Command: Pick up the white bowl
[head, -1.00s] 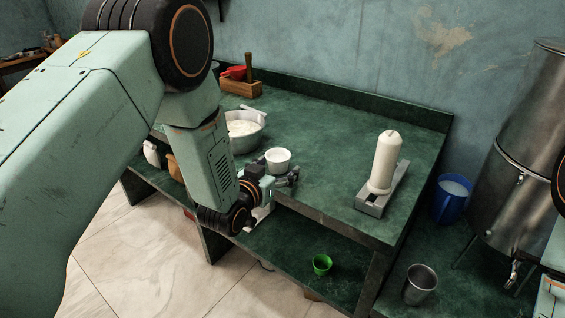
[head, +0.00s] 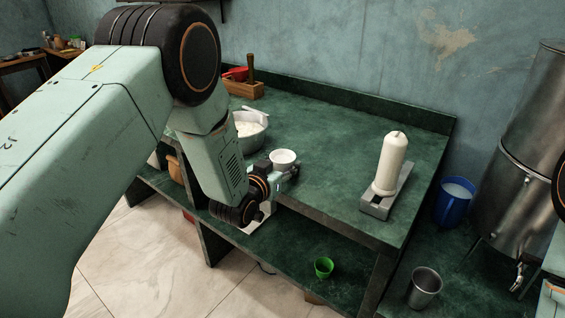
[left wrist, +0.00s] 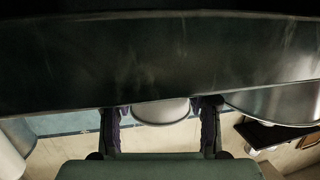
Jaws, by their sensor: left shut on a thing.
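The small white bowl (head: 283,157) is upright at the front edge of the green counter (head: 325,150) in the head view. My left gripper (head: 287,174) reaches it from the front and is shut on its near side. In the left wrist view the bowl (left wrist: 161,112) shows between the two fingers of my left gripper (left wrist: 161,125). I cannot tell whether the bowl's base touches the counter. My right gripper is not in view.
A metal basin (head: 254,139) with white contents stands left of the bowl. A white cylinder (head: 390,163) stands on a grey holder to the right. The counter's middle is clear.

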